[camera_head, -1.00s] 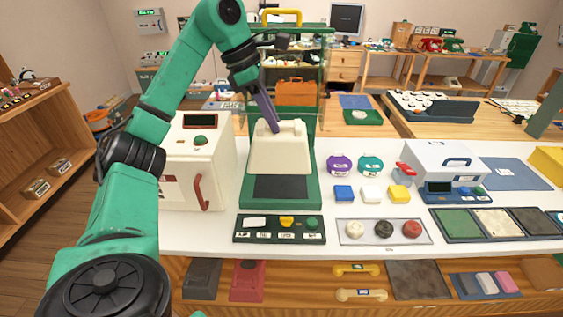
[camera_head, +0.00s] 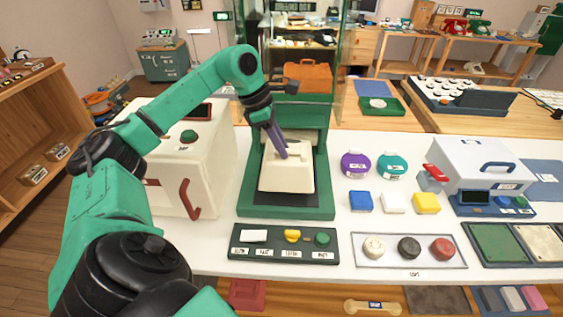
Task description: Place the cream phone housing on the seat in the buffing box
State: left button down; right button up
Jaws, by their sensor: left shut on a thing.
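The cream phone housing (camera_head: 286,178) is in the buffing box, a green base (camera_head: 319,205) with a raised glass hood (camera_head: 340,60). My left gripper (camera_head: 283,155) is shut on the housing's top from above. The housing looks roughly level, over the dark pad (camera_head: 285,199) in the box's floor. It hides most of that pad, and I cannot tell whether it touches it. A pale block (camera_head: 305,136) shows behind the housing. The seat itself cannot be clearly made out. My right gripper is not in view.
A cream cabinet with a red handle (camera_head: 187,198) stands close left of the box. A control panel (camera_head: 283,244) lies in front. Purple (camera_head: 355,164) and teal (camera_head: 392,165) round items and coloured blocks stand right. A grey-white machine (camera_head: 480,168) stands farther right.

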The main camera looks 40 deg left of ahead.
aim_at(281, 159)
pick_arm(q)
jog(key=f, duration=0.3)
jog(key=shift+s+d+f, duration=0.2)
jog(key=shift+f, duration=0.2)
jog(key=shift+w+a+f, duration=0.15)
jog(key=shift+f, duration=0.05)
jog(key=shift+f+b, duration=0.15)
jog(key=shift+b, duration=0.15)
jog(key=c, duration=0.8)
grip_release()
jog(key=shift+o, duration=0.2)
jog(key=p+v, duration=0.1)
jog(key=v, duration=1.1)
